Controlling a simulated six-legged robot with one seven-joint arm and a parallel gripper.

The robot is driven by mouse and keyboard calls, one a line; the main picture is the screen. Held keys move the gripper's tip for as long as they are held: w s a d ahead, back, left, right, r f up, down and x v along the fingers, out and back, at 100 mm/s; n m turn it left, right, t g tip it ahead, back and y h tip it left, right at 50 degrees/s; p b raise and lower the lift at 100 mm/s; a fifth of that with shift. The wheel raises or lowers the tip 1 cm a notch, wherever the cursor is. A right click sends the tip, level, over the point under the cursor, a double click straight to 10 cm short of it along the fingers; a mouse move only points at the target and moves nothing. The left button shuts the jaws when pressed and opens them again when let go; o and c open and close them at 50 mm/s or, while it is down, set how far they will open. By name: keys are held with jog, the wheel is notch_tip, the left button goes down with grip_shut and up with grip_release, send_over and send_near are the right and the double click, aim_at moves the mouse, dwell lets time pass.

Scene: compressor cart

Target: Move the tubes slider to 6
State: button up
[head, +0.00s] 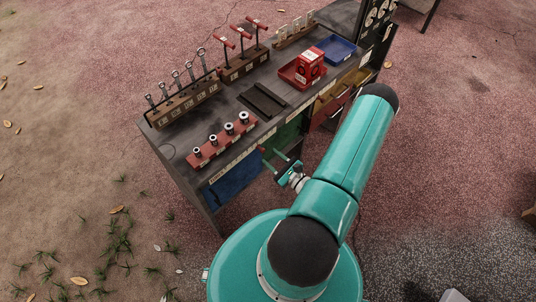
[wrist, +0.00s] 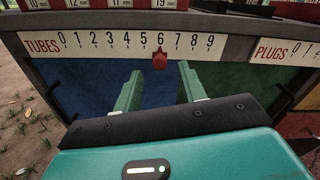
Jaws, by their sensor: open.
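The TUBES scale (wrist: 137,44) is a pale strip numbered 0 to 9 along the cart's front edge, in the wrist view. Its red slider pointer (wrist: 159,61) sits directly under the 6. My gripper (wrist: 160,72) is open, with one green finger to the left of the pointer and one to the right. Both fingers look apart from the pointer, with their tips slightly below it. In the head view my gripper (head: 276,161) is at the front edge of the cart.
A PLUGS scale (wrist: 286,51) lies to the right on the same edge. The cart top (head: 225,115) holds a red socket rail (head: 220,140), a wrench rack (head: 186,103), T-handles (head: 242,38), a red tray (head: 291,76) and a blue tray (head: 337,47). Open ground surrounds the cart's left side.

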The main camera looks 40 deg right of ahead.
jog(key=s, duration=1)
jog(key=shift+s+d, duration=0.15)
jog(key=shift+s, duration=0.15)
jog(key=w+a+r+n+g+y, duration=0.35)
jog(key=r+n, duration=0.25)
jog(key=r, duration=0.2)
jog(key=w+a+r+n+g+y, duration=0.3)
jog(key=a+r+n+g+y, duration=0.15)
jog(key=r+n, duration=0.2)
jog(key=w+a+r+n+g+y, duration=0.4)
jog(key=r+n+g, duration=0.15)
jog(key=r, duration=0.25)
jog(key=s+a+r+n+h, duration=0.1)
jog(key=a+r+n+h, duration=0.3)
jog(key=r, duration=0.4)
jog(key=s+a+r+n+h, duration=0.2)
jog(key=a+r+n+h, duration=0.2)
jog(key=r, duration=0.4)
jog(key=s+a+r+n+t+h, duration=0.1)
jog(key=a+r+n+h, duration=0.3)
jog(key=r, duration=0.4)
jog(key=s+a+n, duration=0.1)
jog(key=n, duration=0.1)
jog(key=shift+s+r+n+h, duration=0.15)
jog(key=shift+r+n+h, duration=0.05)
jog(key=shift+n+h, duration=0.1)
jog(key=shift+d, duration=0.15)
